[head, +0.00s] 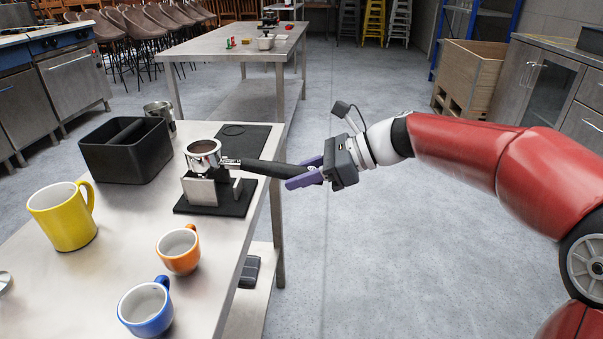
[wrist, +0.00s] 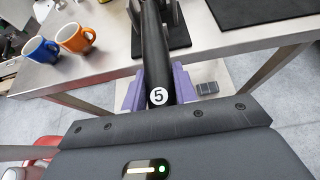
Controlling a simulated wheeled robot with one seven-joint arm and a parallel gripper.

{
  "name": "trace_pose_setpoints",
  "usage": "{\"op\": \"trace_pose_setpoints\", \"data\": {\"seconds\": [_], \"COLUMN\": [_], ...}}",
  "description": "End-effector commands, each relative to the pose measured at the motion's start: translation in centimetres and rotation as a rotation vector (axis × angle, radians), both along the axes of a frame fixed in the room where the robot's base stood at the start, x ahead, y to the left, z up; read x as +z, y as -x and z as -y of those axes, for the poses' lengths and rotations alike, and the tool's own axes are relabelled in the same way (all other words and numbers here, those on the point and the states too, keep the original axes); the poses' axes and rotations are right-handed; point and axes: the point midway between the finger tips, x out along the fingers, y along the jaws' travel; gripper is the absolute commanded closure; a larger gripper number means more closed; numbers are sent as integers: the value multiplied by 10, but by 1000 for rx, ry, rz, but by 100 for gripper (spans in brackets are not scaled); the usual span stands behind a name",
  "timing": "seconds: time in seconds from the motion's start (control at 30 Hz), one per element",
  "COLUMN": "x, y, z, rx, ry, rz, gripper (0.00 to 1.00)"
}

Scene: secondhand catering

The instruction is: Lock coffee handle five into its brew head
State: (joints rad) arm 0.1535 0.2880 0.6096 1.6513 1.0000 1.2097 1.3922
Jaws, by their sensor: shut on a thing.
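Coffee handle five (head: 262,168) has a black grip and a metal basket that looks filled with brown grounds. Its basket sits over a metal rest on a black base (head: 240,204) on the steel table. My gripper (head: 303,174), with purple fingers, is shut on the grip's outer end, beyond the table's right edge. In the wrist view the fingers (wrist: 158,88) lie on both sides of the grip. I see no brew head in either view.
A black knock box (head: 126,163), a steel jug (head: 160,112) and a dark mat (head: 243,136) stand behind the handle. Yellow (head: 63,215), orange (head: 178,249) and blue (head: 146,306) mugs stand at the front. A second table (head: 225,45) is farther back.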

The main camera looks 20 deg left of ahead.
Motion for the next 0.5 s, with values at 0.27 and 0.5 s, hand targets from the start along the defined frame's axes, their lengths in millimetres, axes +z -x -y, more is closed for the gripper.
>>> {"op": "trace_pose_setpoints", "data": {"seconds": [0.27, 0.5], "x": [15, 26], "y": [0, 0], "z": [-1, -1], "rx": [0, 1], "ry": [-4, -4], "rz": [2, 3], "gripper": [100, 100]}}
